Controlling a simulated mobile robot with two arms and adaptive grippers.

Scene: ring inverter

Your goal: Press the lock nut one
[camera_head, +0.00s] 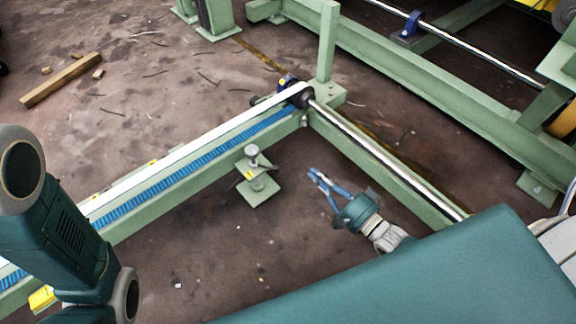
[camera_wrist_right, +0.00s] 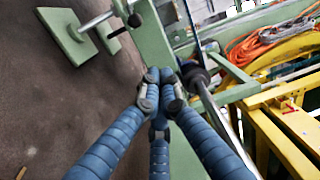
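A silver round-headed nut or knob (camera_head: 252,152) stands upright on a small green bracket on the inner side of the green conveyor beam. Below it is a square green foot plate (camera_head: 262,190). I cannot tell for sure which part is lock nut one. My right gripper (camera_head: 318,177), with blue fingers, is to the right of the foot plate and apart from it. In the right wrist view its blue fingertips (camera_wrist_right: 158,78) come together with nothing seen between them. The foot plate (camera_wrist_right: 66,42) and a silver rod show there at upper left. My left gripper is out of view.
The blue-and-white conveyor beam (camera_head: 180,168) runs diagonally to a corner post (camera_head: 327,45). A shiny shaft (camera_head: 385,155) runs along another green beam at right. Brown floor is open around the foot plate. Yellow frames (camera_wrist_right: 285,115) and an orange cable (camera_wrist_right: 270,45) show in the wrist view.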

